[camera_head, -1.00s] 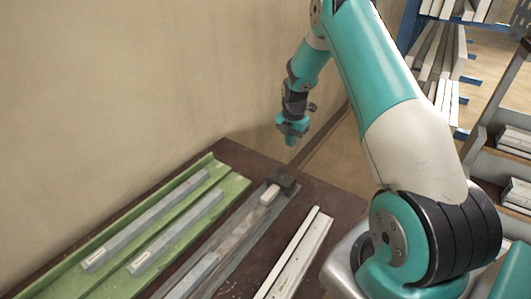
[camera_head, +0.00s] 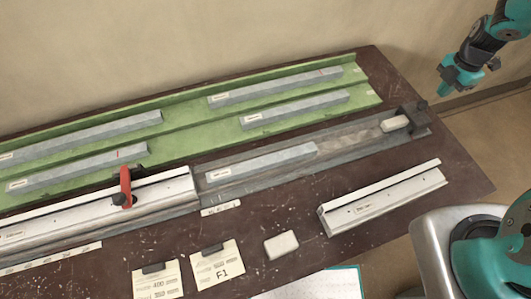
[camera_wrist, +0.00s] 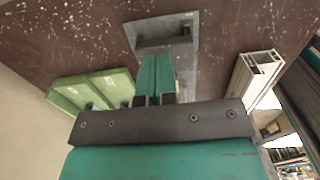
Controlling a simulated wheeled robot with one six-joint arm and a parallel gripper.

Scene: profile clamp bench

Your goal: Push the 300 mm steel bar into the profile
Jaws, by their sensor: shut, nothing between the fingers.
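A white profile (camera_head: 90,216) lies at the left, with a red-handled clamp (camera_head: 126,188) on it near its right end. A grey steel bar (camera_head: 262,162) lies in the grey channel (camera_head: 350,142), in line with the profile and close to its right end. I cannot read its label, nor tell whether it touches the profile. My gripper (camera_head: 442,94) hangs above and beyond the bench's right end, clear of the bar. In the wrist view its teal fingers (camera_wrist: 155,62) are together and empty.
A small pale block (camera_head: 395,123) sits in the channel beside a dark end stop (camera_head: 413,110). Several bars lie in the green rack (camera_head: 190,118) behind. A loose profile (camera_head: 382,198), a white block (camera_head: 281,245) and label cards (camera_head: 218,266) lie in front.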

